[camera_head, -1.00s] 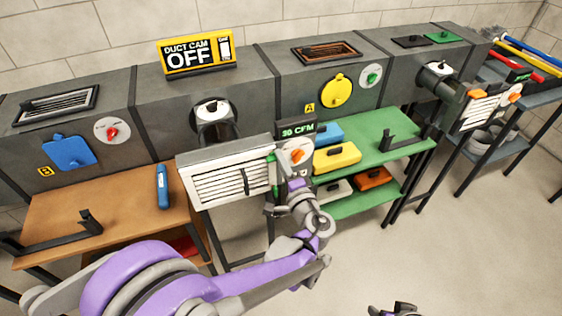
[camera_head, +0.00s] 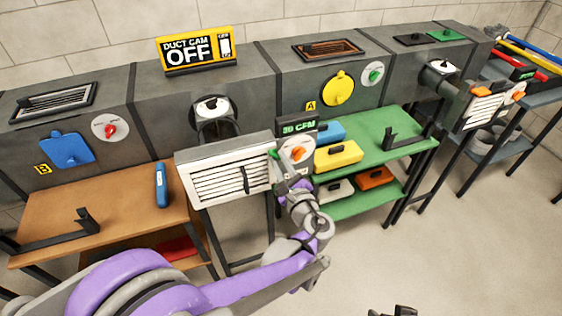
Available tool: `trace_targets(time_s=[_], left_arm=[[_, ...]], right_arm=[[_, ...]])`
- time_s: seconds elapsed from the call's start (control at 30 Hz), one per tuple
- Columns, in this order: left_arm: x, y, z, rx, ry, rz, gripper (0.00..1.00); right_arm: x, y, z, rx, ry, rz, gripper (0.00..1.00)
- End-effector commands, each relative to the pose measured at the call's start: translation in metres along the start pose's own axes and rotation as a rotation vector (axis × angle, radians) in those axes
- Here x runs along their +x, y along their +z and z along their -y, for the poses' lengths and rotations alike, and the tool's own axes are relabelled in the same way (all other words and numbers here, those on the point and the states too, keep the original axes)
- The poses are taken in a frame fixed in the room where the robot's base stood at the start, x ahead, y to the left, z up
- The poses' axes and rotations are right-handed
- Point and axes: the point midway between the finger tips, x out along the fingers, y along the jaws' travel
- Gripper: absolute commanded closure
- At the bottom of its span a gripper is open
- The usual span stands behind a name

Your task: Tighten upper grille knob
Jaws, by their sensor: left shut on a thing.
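The white slatted grille (camera_head: 228,178) hangs on the front of a duct outlet in the middle. Its small green upper knob (camera_head: 272,154) is at the grille's upper right edge. My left gripper (camera_head: 279,163) is at this knob, with its fingers shut on it; the fingers are small and partly overlap the knob. The lower right edge of the grille is partly hidden behind my gripper. A dark part of my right gripper (camera_head: 393,311) shows at the bottom edge, mostly out of view.
A dial with an orange handle (camera_head: 298,153) and a "30 CFM" display (camera_head: 297,126) sit close beside my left gripper. A wooden bench (camera_head: 120,210) stands left, a green shelf (camera_head: 385,147) with coloured cases right. The floor at right is clear.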

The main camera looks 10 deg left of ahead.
Motion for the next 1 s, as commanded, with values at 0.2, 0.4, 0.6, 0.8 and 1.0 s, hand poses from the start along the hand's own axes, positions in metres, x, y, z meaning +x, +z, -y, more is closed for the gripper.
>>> trace_targets(time_s=[0.2, 0.4, 0.6, 0.8, 1.0], left_arm=[[0.0007, 0.0015, -0.0029, 0.205, 0.001, 0.005, 1.00], [0.0007, 0.0024, -0.0043, 0.373, 0.001, 0.005, 1.00], [0.0007, 0.0034, -0.0053, 0.500, 0.001, 0.006, 1.00], [0.0008, 0.0041, -0.0056, 0.578, 0.000, 0.007, 1.00], [0.0009, 0.0045, -0.0055, 0.613, 0.000, 0.008, 1.00]], right_arm=[[0.0035, 0.0017, 0.0000, 0.000, 0.000, 0.001, 0.31], [0.0056, 0.0027, 0.0000, 0.000, 0.000, 0.002, 0.31], [0.0070, 0.0034, 0.0000, 0.000, 0.000, 0.003, 0.31], [0.0077, 0.0037, 0.0000, 0.000, 0.000, 0.003, 0.31], [0.0080, 0.0039, 0.0000, 0.000, 0.000, 0.003, 0.31]])
